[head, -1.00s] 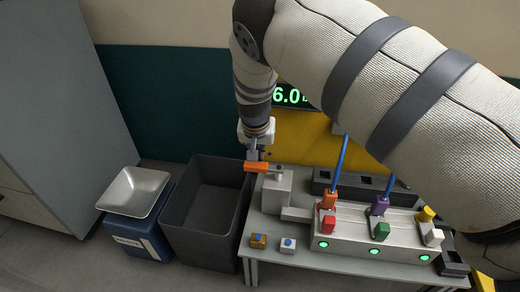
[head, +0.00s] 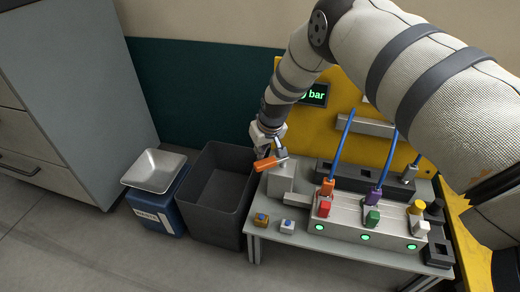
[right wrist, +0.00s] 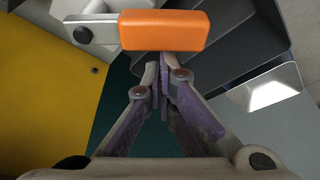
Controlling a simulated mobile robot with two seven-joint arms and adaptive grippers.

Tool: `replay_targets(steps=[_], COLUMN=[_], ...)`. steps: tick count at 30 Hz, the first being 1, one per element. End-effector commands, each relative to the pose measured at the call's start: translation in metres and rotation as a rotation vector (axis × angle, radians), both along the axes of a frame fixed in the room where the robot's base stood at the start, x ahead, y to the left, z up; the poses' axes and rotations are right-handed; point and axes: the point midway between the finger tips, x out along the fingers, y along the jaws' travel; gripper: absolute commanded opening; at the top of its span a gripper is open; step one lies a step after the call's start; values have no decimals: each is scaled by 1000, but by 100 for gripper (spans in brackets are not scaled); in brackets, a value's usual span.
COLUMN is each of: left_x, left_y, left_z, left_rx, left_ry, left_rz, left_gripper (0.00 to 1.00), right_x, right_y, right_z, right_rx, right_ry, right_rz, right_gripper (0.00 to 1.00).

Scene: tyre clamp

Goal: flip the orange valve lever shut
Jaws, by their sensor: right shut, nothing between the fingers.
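The orange valve lever (head: 259,162) sits on top of a pale grey valve block (head: 281,180) at the left end of the bench. Its handle points left, toward the dark bin. My right gripper (head: 279,146) is shut and empty, just behind the lever. In the right wrist view the orange handle (right wrist: 164,30) lies across the tips of the closed fingers (right wrist: 163,64). The fingertips meet the handle's edge there; I cannot tell whether they touch it. The lever's metal arm and pivot (right wrist: 83,34) show at the left. My left gripper is out of view.
A manifold (head: 345,220) with coloured clamps and blue hoses stands right of the valve. Behind is a yellow panel (head: 345,88) with a pressure display (head: 315,95).

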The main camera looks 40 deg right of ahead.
Motion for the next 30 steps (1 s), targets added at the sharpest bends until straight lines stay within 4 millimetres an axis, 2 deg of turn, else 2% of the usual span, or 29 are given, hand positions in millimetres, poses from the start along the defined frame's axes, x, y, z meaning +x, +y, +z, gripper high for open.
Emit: replay_targets(steps=[9,21,27,30], left_x=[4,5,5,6], left_y=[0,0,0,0], left_z=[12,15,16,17], left_rx=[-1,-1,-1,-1], left_ry=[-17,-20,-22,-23], left_rz=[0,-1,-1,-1], left_gripper=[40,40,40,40], right_x=[-16,-39,-47,-50], right_y=[7,13,13,13], right_z=[1,-1,0,0], right_rx=[3,1,0,0], right_ry=[2,3,3,3], right_rz=[291,639,752,750], right_gripper=[0,0,0,0])
